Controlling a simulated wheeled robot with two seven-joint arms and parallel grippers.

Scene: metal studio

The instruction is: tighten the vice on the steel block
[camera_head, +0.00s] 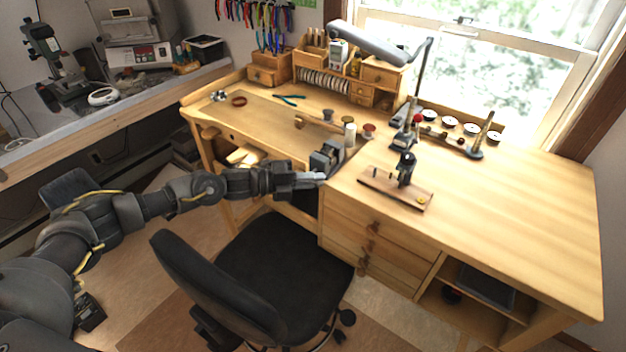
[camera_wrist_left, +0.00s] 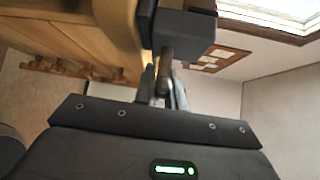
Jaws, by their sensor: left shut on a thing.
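The dark grey vice (camera_head: 327,158) is mounted at the front edge of the wooden workbench. In the left wrist view its dark body (camera_wrist_left: 184,32) stands just beyond my fingers, with a grey handle bar (camera_wrist_left: 167,62) reaching down from it. My left gripper (camera_head: 318,177) reaches in from the left to the front of the vice. It also shows in the left wrist view (camera_wrist_left: 163,88), with its fingers shut on the handle. I cannot make out the steel block between the jaws. My right gripper is in neither view.
The workbench (camera_head: 510,220) has clear room at the right. A small tool on a wooden board (camera_head: 378,188) stands right of the vice. Spools (camera_head: 350,134) stand behind it. A black chair (camera_head: 275,270) is below my left arm, in front of the drawers (camera_head: 375,240).

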